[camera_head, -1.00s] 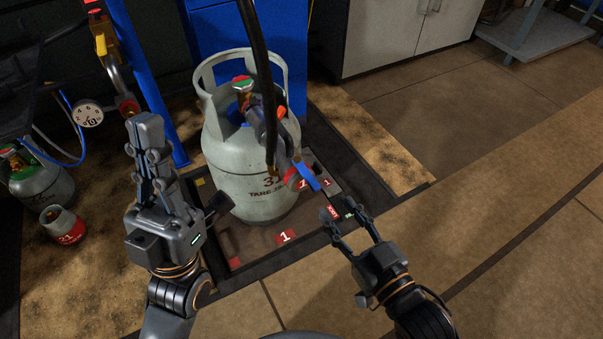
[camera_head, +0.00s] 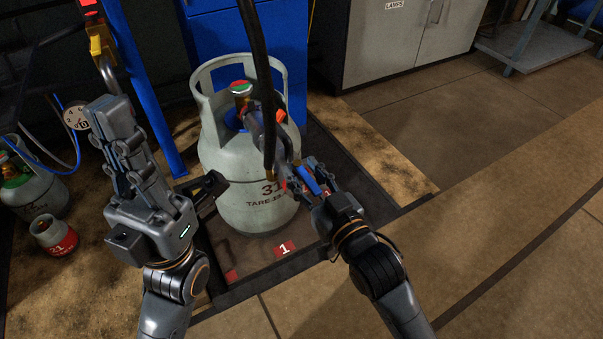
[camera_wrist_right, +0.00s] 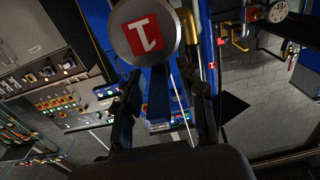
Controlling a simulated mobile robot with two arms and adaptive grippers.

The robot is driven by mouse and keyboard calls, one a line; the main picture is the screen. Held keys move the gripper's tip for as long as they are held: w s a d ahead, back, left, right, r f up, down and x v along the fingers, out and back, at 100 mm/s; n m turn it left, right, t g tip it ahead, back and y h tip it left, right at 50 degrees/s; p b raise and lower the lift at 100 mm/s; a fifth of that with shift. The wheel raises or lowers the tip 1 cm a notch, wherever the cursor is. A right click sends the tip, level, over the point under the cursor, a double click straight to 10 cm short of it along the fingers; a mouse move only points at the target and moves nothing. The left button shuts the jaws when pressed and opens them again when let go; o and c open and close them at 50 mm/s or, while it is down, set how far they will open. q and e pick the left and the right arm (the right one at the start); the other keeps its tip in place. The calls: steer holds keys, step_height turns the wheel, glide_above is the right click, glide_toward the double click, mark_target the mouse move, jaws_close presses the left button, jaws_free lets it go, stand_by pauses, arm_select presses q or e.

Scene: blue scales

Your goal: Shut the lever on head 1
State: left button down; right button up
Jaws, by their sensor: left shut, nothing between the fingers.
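The filling head (camera_head: 283,148) sits on the valve of a grey gas cylinder (camera_head: 235,165) marked 31. Its blue lever (camera_head: 309,180) slants down to the right from it. My right gripper (camera_head: 310,172) is at the lever, its fingers on either side of it. In the right wrist view the fingers (camera_wrist_right: 165,105) are apart, with the blue lever (camera_wrist_right: 158,95) showing between them; contact is unclear. A round red-and-grey disc marked 1 (camera_wrist_right: 150,28) is just beyond the fingers. My left gripper (camera_head: 112,115) is shut and empty, left of the cylinder.
The cylinder stands on a dark platform with a red 1 label (camera_head: 285,248). A black hose (camera_head: 256,70) hangs to the head. A blue post (camera_head: 145,85) stands behind my left gripper. Small cylinders (camera_head: 54,235) are at far left. Floor at right is clear.

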steer(key=shift+w+a, duration=0.35)
steer(key=shift+w, duration=0.2)
jaws_close()
steer(key=shift+r, duration=0.1)
